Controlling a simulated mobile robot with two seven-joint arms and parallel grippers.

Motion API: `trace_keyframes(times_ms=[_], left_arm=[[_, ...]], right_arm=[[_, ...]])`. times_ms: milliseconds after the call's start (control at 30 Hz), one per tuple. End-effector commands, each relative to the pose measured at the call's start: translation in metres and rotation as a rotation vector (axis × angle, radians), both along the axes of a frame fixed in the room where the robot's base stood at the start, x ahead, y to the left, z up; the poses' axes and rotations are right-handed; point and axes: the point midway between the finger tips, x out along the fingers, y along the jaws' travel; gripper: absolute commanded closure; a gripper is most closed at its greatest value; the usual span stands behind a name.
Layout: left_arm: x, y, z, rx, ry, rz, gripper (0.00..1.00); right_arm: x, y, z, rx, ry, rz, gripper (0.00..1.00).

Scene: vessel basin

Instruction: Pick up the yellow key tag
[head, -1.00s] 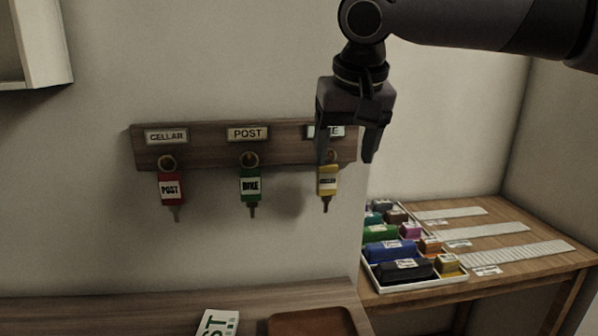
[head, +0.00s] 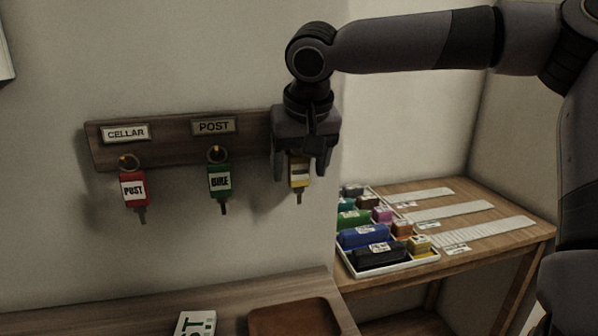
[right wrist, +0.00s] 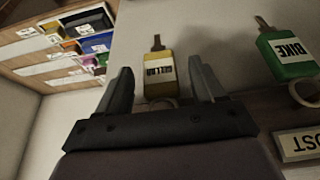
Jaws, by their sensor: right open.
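The yellow key tag (head: 298,172) hangs from the right end of the wooden rack, with its key pointing down. In the right wrist view the yellow key tag (right wrist: 159,76) reads CELLAR and shows between the two fingers. My right gripper (head: 300,176) is open, pointing down in front of the rack, with a finger on either side of the tag. In the right wrist view the right gripper (right wrist: 160,85) has gaps between its fingers and the tag. The tag's upper part and ring are partly hidden by the gripper in the head view. My left gripper is not in view.
The wooden rack (head: 172,124) also holds a red POST tag (head: 134,190) and a green BIKE tag (head: 220,181), which also shows in the right wrist view (right wrist: 287,53). Below are a brown tray (head: 293,320) and a white tray (head: 392,265) of coloured items.

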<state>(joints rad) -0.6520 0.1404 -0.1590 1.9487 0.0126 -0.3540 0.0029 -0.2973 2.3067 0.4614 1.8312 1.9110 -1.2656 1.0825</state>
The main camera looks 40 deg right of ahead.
Motion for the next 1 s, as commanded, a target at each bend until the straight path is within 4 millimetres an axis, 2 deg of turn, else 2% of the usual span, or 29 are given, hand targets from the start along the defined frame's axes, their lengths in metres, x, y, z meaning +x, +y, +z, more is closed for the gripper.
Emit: trace_keyframes(times_ms=[67, 100, 267, 367, 400, 667, 867, 1000], left_arm=[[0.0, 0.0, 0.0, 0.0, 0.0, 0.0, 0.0], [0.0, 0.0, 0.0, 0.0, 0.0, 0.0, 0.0], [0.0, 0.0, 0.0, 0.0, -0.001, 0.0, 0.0], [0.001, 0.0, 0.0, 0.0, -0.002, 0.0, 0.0], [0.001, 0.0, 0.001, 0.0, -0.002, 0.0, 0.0], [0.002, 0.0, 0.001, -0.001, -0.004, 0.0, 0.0], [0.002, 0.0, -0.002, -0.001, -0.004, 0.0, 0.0], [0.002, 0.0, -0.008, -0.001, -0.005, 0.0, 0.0]], right_arm=[[0.0, 0.0, 0.0, 0.0, 0.0, 0.0, 0.32], [0.0, 0.0, 0.0, 0.0, 0.0, 0.0, 0.35], [0.0, 0.0, 0.0, 0.0, 0.0, 0.0, 0.87], [0.0, 0.0, 0.0, 0.0, 0.0, 0.0, 0.87], [0.0, 0.0, 0.001, 0.0, -0.001, 0.0, 0.92], [0.0, 0.0, 0.002, -0.001, -0.002, 0.0, 0.92], [0.0, 0.0, 0.016, -0.001, -0.003, 0.0, 0.92], [-0.015, 0.009, 0.015, 0.0, -0.002, 0.004, 0.92]])
